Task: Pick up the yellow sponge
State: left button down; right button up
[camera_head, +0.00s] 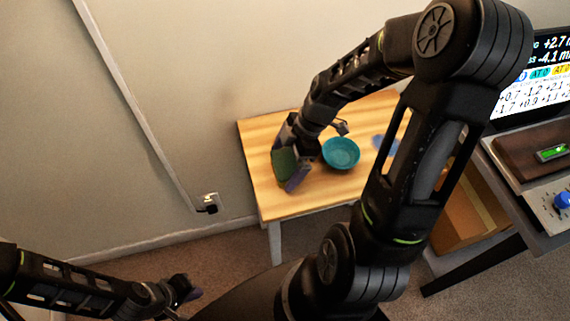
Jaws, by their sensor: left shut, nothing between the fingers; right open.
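No yellow face of a sponge shows in the head view. A dull green block (284,163) sits at the left side of the wooden table; it may be the sponge's green side, but I cannot tell for sure. My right gripper (291,168) reaches down over the table at this green block, with its fingers open around or just beside it. Contact is not clear. The gripper and wrist hide part of the block. My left gripper (188,291) is shut and empty, low at the lower left, away from the table.
A teal bowl (341,166) stands on the wooden table (300,205), just right of my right gripper. A bluish item (380,144) lies behind it, partly hidden by my arm. A desk with a monitor (535,85) stands at the right, a cardboard box (465,225) below.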

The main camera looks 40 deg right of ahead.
jog(key=shift+f, duration=0.1)
jog(key=shift+c, duration=0.3)
jog(key=c, duration=1.1)
